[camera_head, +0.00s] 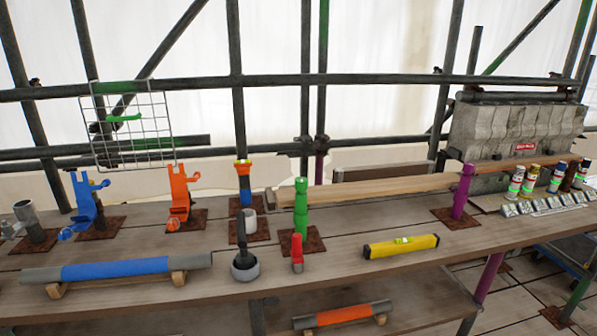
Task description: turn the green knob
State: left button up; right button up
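A green upright post (301,222) with a narrowed neck and a knob-like top (301,186) stands on a rusty square plate on the wooden bench, right of the picture's middle. It is upright, and I cannot tell whether its top is a separate turning part. A small green bar-like piece (124,118) shows on the wire grid at the upper left. I cannot tell which of these is the green knob. Neither of my grippers shows in this view, and nothing is seen touching the green pieces.
A small red piece (297,262) stands just in front of the green post. A dark-handled tool in a grey cup (246,270) is to its left. A yellow level (401,247) and a purple post (461,192) are to its right. A blue-wrapped pipe (115,268) lies front left.

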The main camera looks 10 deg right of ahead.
aim_at(300, 182)
jog(key=i+l+u, duration=0.4)
jog(key=l, duration=0.25)
jog(key=i+l+u, duration=0.2)
jog(key=l, duration=0.15)
jog(key=i+l+u, duration=0.2)
jog(key=l, duration=0.15)
jog(key=i+l+u, duration=0.2)
jog(key=l, duration=0.2)
jog(key=k, duration=0.1)
